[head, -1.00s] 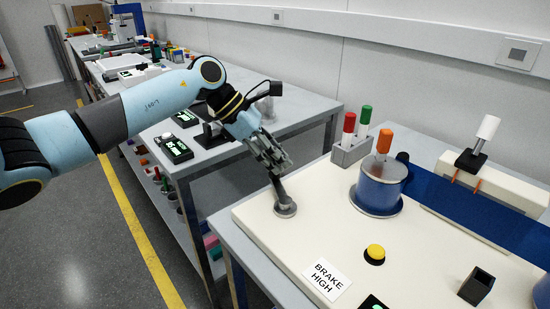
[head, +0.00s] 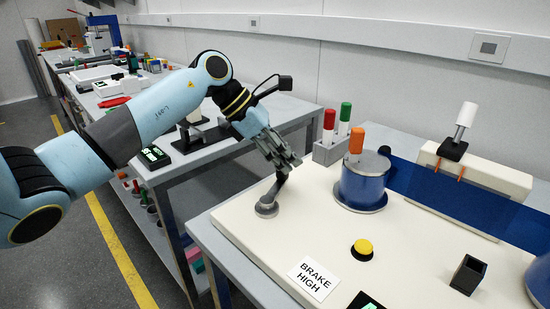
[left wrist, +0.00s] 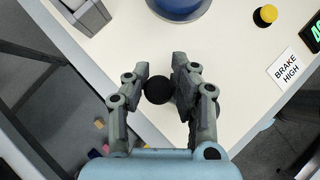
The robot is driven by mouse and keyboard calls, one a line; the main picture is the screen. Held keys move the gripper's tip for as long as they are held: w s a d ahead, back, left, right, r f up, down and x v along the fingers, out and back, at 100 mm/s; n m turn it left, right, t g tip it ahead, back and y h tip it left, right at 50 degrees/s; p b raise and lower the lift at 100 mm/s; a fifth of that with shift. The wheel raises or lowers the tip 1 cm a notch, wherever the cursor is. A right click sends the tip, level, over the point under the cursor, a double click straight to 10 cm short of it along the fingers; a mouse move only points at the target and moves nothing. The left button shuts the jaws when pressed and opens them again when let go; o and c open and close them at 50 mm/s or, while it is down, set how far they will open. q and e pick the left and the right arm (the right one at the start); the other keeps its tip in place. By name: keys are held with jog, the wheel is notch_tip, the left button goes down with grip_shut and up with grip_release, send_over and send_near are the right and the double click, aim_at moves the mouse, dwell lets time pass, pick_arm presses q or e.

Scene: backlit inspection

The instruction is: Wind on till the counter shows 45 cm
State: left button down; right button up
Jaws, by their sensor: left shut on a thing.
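A cream winding bench (head: 310,235) carries a grey crank (head: 267,207) at its left corner. My left gripper (head: 284,165) is shut on the crank's handle, whose black round knob (left wrist: 158,90) shows between the fingers in the left wrist view. A blue spool (head: 362,185) stands to the right of the crank, with blue film (head: 415,185) running right from it. The counter (head: 368,302) is cut off at the bottom edge. In the left wrist view the counter (left wrist: 315,33) shows green digits beginning with 4, the rest cut off. My right gripper is out of view.
A yellow button (head: 362,248), a "BRAKE HIGH" label (head: 314,279) and a black square holder (head: 468,274) are in front. A rack (head: 327,152) of markers and a white block with a lever (head: 465,165) are behind. Another table (head: 215,138) stands at left.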

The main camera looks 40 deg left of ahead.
pick_arm(q)
jog(key=shift+w+d+r, duration=0.1)
jog(key=shift+d, duration=1.6)
jog(key=shift+d+b, duration=0.35)
jog(key=shift+d, duration=0.2)
jog(key=c, duration=1)
grip_release()
jog(key=shift+o, duration=0.2)
